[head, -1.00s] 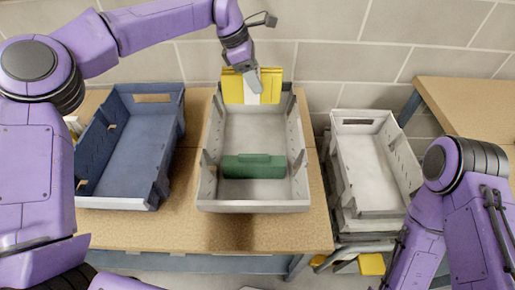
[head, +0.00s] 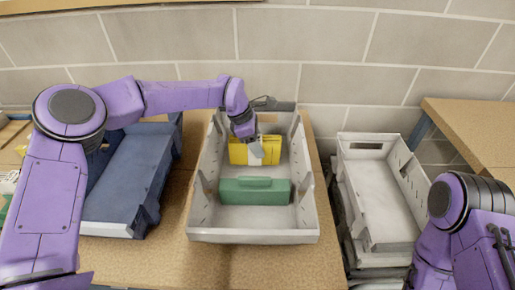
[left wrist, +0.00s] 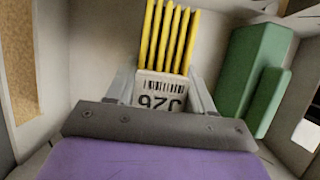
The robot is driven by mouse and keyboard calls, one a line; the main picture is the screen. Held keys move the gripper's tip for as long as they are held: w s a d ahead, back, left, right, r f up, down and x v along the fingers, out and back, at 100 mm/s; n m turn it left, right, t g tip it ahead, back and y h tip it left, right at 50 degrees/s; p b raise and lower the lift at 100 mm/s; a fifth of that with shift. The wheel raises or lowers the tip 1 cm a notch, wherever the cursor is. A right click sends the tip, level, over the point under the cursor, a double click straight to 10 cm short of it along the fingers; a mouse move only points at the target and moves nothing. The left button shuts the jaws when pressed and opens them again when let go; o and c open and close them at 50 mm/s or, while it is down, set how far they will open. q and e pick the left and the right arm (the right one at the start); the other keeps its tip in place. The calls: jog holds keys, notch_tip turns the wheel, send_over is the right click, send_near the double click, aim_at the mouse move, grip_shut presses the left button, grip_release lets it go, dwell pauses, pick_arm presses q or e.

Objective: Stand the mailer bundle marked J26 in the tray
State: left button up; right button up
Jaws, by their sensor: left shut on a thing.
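The yellow mailer bundle (head: 240,151) stands upright inside the back part of the grey tray (head: 252,237). In the left wrist view the bundle (left wrist: 170,38) shows several yellow edges and a white label reading J26, upside down. My left gripper (head: 257,150) reaches in from above and is shut on the bundle at its label; its fingers also show in the left wrist view (left wrist: 160,92). I cannot tell whether the bundle's bottom touches the tray floor. My right arm shows at the right edge, but its gripper is out of view.
A green block-like item (head: 255,190) lies across the tray in front of the bundle, with a gap between them; it also shows in the left wrist view (left wrist: 255,75). A blue tray (head: 128,180) stands to the left. Stacked pale trays (head: 385,247) stand to the right.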

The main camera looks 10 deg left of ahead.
pick_arm(q)
jog(key=shift+f, duration=0.8)
jog(key=shift+f, duration=0.1)
jog(key=o, duration=1.1)
jog(key=shift+r, duration=0.3)
jog(key=b+v, duration=0.1)
jog(key=v, duration=1)
jog(key=shift+a+r, duration=0.2)
jog(key=shift+r, duration=0.1)
